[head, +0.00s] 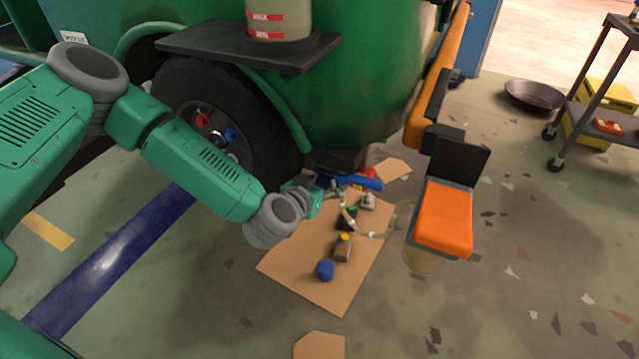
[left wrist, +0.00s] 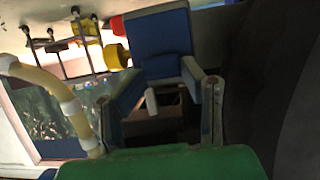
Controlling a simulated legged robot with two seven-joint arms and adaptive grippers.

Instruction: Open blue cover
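The blue cover (head: 362,182) shows in the head view as a small blue piece low under the green vehicle body, just past my left gripper (head: 325,190). In the left wrist view a blue panel (left wrist: 160,35), likely the same cover, stands beyond the fingertips of my left gripper (left wrist: 160,80). The fingers are spread apart, with a gap between them. I cannot tell whether a fingertip touches the panel. Small red and yellow parts sit beside the cover. My right gripper is in neither view.
A cardboard sheet (head: 300,264) on the floor holds a blue cap (head: 325,270) and several small fittings. A pale hose (head: 365,231) curves close by. An orange and black block (head: 445,217) stands to the right. A wheel (head: 235,115) is behind my arm.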

